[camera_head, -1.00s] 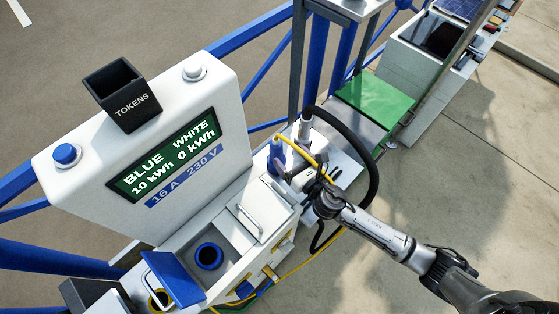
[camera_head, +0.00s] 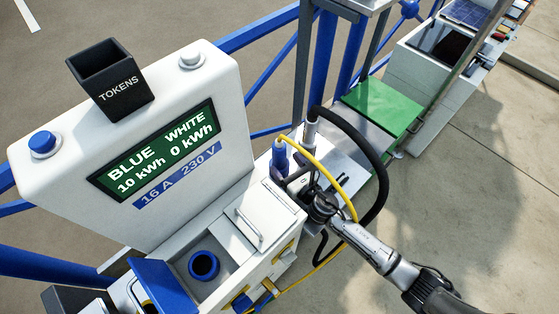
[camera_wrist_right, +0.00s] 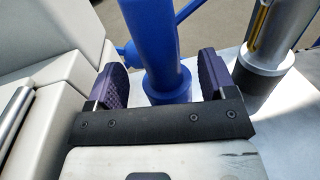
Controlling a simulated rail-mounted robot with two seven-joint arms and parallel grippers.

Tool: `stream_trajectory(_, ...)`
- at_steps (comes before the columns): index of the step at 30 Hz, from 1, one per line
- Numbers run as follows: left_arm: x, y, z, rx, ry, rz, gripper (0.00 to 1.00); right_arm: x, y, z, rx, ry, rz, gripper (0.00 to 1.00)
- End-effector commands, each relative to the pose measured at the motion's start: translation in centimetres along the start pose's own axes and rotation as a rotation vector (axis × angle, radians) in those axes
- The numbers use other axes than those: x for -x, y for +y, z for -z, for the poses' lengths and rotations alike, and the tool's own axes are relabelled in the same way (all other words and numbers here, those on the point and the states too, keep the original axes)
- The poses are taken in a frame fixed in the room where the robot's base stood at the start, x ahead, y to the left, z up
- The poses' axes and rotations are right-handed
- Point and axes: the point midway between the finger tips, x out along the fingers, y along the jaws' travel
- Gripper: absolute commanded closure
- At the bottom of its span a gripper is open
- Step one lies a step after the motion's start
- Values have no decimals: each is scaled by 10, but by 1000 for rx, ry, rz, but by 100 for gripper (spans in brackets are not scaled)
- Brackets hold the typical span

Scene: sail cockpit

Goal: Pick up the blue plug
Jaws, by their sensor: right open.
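The blue plug (camera_head: 280,157) stands upright on the white unit, to the right of the meter box, with a yellow cable from its top. In the right wrist view the plug (camera_wrist_right: 152,40) rises between the two purple-padded fingers of my right gripper (camera_head: 288,181). The gripper is open around the plug's lower part. A narrow gap shows beside the left finger; the right finger is very near the plug, and I cannot tell if it touches. My left gripper is not in view.
A grey connector (camera_wrist_right: 268,45) with a black hose (camera_head: 382,165) stands close to the right of the plug. The white meter box (camera_head: 60,190) is at left. A lidded bay with a blue-ringed socket (camera_head: 204,265) lies in front. A green panel (camera_head: 382,108) is behind.

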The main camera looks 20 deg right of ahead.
Motion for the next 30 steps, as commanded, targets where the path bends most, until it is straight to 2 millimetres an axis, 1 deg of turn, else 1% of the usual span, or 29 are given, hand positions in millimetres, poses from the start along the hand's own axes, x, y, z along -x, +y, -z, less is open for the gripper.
stream_trajectory(1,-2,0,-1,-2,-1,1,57,-9,0,0,0,-3,0,23)
stream_trajectory(3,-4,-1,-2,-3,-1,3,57,-19,0,0,1,-2,0,23)
stream_trajectory(7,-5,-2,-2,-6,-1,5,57,-31,0,0,-1,-1,-1,23)
stream_trajectory(12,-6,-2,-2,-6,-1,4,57,-38,0,0,0,0,-1,23)
stream_trajectory(18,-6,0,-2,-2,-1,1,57,-38,0,0,0,0,-1,23)
stream_trajectory(30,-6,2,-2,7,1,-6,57,-38,0,0,0,0,-1,61)
